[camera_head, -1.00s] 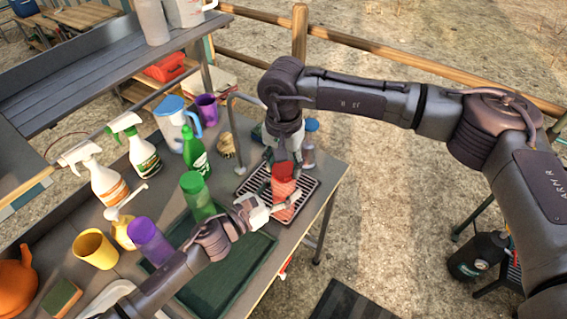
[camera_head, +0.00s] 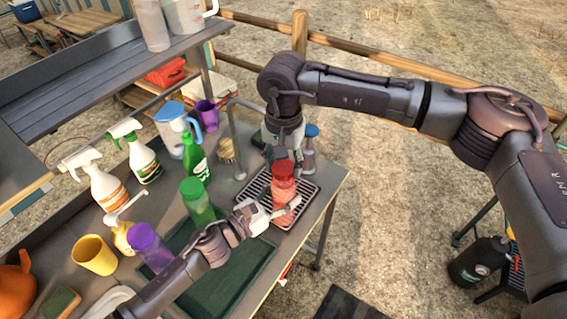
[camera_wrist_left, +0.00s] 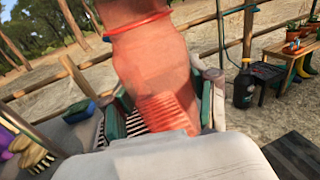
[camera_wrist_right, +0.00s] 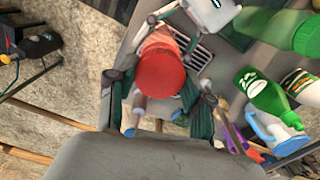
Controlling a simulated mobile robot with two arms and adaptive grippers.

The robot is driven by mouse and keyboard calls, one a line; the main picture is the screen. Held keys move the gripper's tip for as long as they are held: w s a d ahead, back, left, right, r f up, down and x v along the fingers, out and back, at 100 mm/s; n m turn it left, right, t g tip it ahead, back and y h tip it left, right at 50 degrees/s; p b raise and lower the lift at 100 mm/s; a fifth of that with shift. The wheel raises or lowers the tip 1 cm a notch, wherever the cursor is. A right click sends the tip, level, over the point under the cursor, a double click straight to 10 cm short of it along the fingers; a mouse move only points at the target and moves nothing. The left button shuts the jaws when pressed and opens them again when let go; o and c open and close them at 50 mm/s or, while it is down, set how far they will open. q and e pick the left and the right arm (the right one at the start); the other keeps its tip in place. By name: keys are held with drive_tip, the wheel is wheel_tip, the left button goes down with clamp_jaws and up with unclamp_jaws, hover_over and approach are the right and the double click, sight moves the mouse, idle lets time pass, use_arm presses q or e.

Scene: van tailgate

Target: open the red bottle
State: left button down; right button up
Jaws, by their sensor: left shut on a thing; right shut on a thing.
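The red bottle (camera_head: 284,203) stands roughly upright over the rack on the counter, with a red cap (camera_head: 284,169) on top. My left gripper (camera_head: 270,213) is shut on the bottle's body from the side. In the left wrist view the translucent red body (camera_wrist_left: 155,70) is between its fingers, with a bright red ring round its upper part. My right gripper (camera_head: 286,163) comes down from above and is shut on the cap. In the right wrist view the round red cap (camera_wrist_right: 161,73) is between its fingers. The bottle's base is partly hidden.
A dark slotted rack (camera_head: 258,185) lies under the bottle. A green bottle (camera_head: 197,203) stands close to the left arm, with a purple bottle (camera_head: 149,246) nearby. The counter's right edge is close.

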sight(284, 167)
use_arm(q)
drive_tip(key=shift+f, duration=0.1)
use_arm(e)
drive_tip(key=shift+r, duration=2)
use_arm(q)
drive_tip(key=shift+c, duration=1.2)
unclamp_jaws()
